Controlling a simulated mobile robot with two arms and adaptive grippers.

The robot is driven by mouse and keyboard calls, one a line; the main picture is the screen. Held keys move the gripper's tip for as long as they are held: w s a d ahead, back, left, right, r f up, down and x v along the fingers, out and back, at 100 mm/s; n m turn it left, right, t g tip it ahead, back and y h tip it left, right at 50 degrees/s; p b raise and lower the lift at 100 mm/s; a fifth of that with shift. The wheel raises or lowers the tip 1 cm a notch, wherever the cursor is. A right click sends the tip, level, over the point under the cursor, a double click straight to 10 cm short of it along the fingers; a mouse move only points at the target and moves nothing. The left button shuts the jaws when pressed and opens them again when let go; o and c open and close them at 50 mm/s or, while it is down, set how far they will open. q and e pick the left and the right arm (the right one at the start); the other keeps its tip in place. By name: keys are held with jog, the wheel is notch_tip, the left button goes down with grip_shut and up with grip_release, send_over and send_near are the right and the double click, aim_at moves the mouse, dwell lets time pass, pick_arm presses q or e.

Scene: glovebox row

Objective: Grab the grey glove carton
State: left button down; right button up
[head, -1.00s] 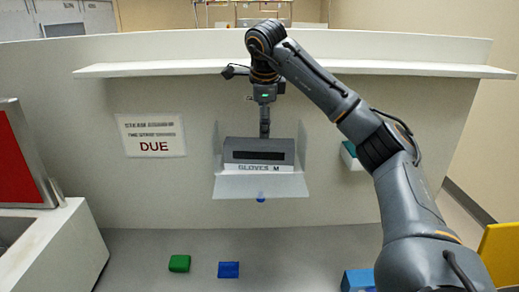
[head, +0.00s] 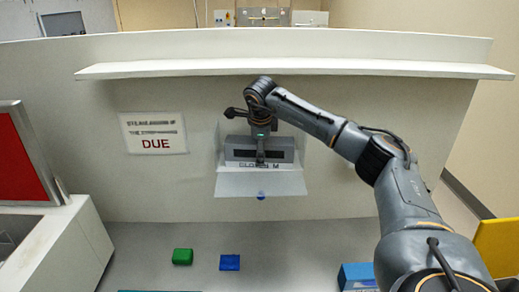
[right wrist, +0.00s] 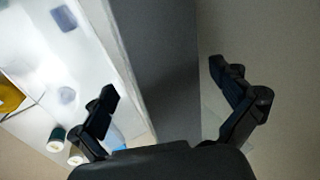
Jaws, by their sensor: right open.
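The grey glove carton (head: 287,156) sits in a pale wall holder (head: 240,187) on the upright panel in the head view. A dark slot shows on its face, and a label reading "GLOVES M" is below it. My right gripper (head: 260,158) is over the carton's middle in the head view and hides part of it. In the right wrist view my right gripper (right wrist: 165,85) is open, with one finger on each side of the carton (right wrist: 160,55). I cannot tell whether the fingers touch it. My left gripper is not in view.
A long white shelf (head: 180,69) runs across the panel above the holder. A "DUE" sign (head: 154,132) hangs to the left. Green (head: 182,257) and blue (head: 229,262) blocks lie below, with a larger blue box (head: 356,277) at the right.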

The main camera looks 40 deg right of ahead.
jog(key=shift+s+a, duration=0.1)
jog(key=shift+a, duration=0.05)
jog(key=c, duration=1.6)
